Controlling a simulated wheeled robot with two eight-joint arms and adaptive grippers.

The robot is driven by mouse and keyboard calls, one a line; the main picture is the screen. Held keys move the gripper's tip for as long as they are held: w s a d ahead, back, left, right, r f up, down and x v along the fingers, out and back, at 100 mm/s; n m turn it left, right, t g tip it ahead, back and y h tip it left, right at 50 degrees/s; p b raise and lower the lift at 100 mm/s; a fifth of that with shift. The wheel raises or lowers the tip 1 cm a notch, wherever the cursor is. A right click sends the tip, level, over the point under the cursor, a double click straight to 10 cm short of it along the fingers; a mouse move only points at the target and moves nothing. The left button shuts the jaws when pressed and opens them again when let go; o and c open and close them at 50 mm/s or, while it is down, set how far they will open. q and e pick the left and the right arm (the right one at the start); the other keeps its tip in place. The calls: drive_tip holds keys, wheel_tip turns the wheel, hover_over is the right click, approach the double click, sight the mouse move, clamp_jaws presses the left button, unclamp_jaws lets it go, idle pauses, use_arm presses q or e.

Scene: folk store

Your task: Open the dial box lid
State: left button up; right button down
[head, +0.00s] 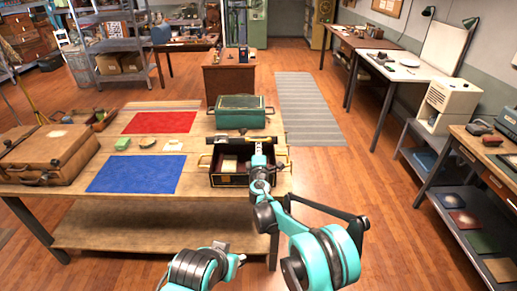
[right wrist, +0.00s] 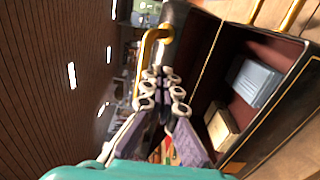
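The dial box (head: 230,181) is black with gold trim and a dark red inside. It stands at the right end of the wooden table, its inside and contents exposed. A narrow dark edge, apparently of the raised lid (head: 240,139), runs along its back. The right wrist view shows the box wall (right wrist: 285,125) and a curved gold handle (right wrist: 150,45) beyond my fingertips. My right gripper (head: 258,150) is over the box; in the right wrist view its fingers (right wrist: 161,75) run close together, nothing clearly held. My left gripper (head: 238,258) is low in front of the table, its opening unclear.
Inside the box are a blue-grey block (right wrist: 255,80) and a tan block (right wrist: 222,128). A green case (head: 240,112) stands right behind the box. A blue mat (head: 137,173), a red mat (head: 160,122) and a brown suitcase (head: 45,155) lie to the left. The floor right of the table is clear.

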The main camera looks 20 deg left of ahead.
drive_tip(key=shift+r, duration=0.1)
drive_tip(key=shift+w+a+r+p, duration=0.2)
drive_tip(key=shift+w+r+p, duration=0.4)
drive_tip(key=shift+r, duration=0.4)
idle(0.3)
drive_tip(key=b+v, duration=0.1)
drive_tip(key=v, duration=1)
drive_tip(key=shift+b, duration=0.4)
